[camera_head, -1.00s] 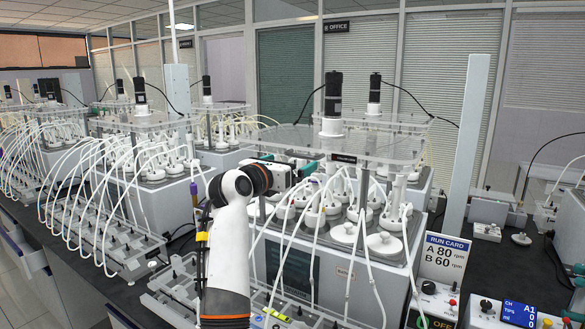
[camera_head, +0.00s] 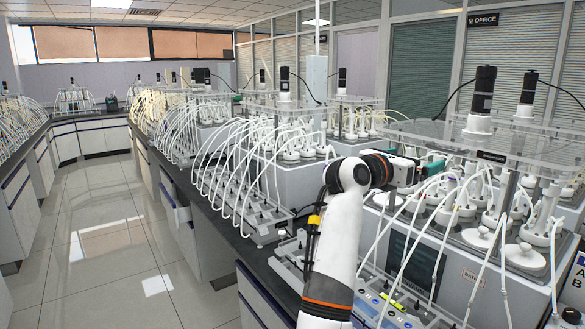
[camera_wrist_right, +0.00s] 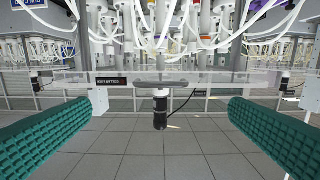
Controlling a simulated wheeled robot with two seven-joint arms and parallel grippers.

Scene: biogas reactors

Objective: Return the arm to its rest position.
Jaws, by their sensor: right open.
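My right arm (camera_head: 337,235) rises from the bottom of the head view, bent at its upper joint. My right gripper (camera_head: 432,170) points right, at the left side of the nearest reactor's clear top plate (camera_head: 440,133). Its green fingers are partly hidden by tubes and its own wrist. In the right wrist view, the two green fingers stand wide apart at the sides, with nothing between them (camera_wrist_right: 160,125). That view is upside down, with a black motor (camera_wrist_right: 160,112) hanging beyond the fingers. My left gripper is not in view.
The nearest reactor (camera_head: 410,255) has white tubes looping close around my right arm. A tube rack (camera_head: 240,215) stands on the dark bench to its left. More reactors line the bench behind. The tiled aisle floor (camera_head: 95,230) at left is clear.

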